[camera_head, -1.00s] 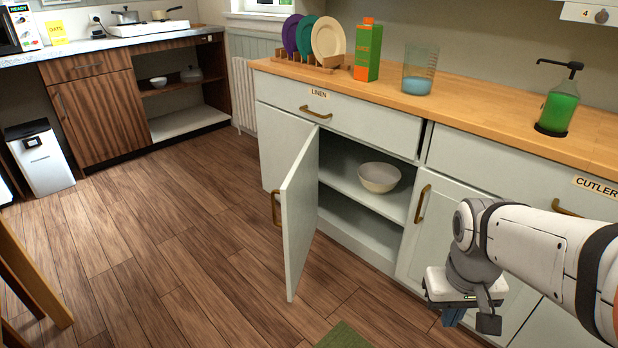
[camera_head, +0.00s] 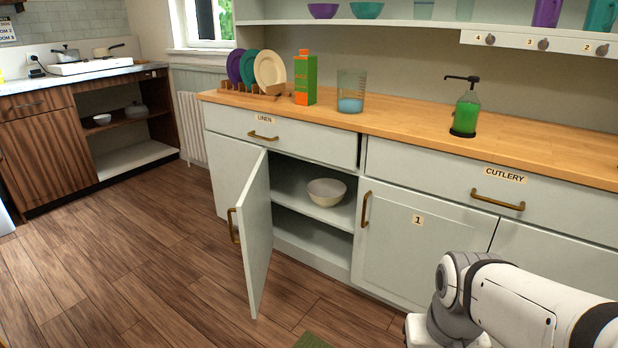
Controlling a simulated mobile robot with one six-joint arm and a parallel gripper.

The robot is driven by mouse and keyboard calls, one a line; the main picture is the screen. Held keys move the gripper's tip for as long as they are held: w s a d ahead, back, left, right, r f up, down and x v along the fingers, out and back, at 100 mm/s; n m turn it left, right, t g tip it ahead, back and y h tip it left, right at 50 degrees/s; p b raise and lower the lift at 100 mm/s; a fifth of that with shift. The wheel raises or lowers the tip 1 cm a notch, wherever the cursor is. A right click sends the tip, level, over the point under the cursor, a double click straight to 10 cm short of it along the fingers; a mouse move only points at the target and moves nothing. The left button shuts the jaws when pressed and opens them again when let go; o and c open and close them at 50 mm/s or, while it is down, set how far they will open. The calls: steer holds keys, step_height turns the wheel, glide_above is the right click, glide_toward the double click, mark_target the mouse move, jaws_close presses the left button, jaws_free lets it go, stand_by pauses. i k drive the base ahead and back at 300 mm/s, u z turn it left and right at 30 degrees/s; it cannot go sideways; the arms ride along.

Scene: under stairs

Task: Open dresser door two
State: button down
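The pale green-grey dresser (camera_head: 300,132) has one door (camera_head: 257,235) standing open on the left, under the drawer marked LINEN. Its brass handle (camera_head: 233,226) is on the free edge, and no number shows on this door. A closed middle door (camera_head: 400,255) carries a label 1 (camera_head: 418,220) and a brass handle (camera_head: 365,209) at its left edge. Another closed door (camera_head: 560,262) is to its right, partly hidden by my arm; no number can be read on it. My arm is at the lower right in front of these doors. My gripper is below the picture.
A bowl (camera_head: 326,191) sits on a shelf inside the open compartment. Plates, a carton (camera_head: 305,80), a glass (camera_head: 350,92) and a green soap bottle (camera_head: 466,112) stand on the wooden top. The drawer marked CUTLERY (camera_head: 450,168) is shut. Floor left of the open door is clear.

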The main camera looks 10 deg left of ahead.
mark_target(253, 210)
steer(key=z, duration=0.15)
steer(key=i, duration=1.2)
steer(key=u, duration=0.55)
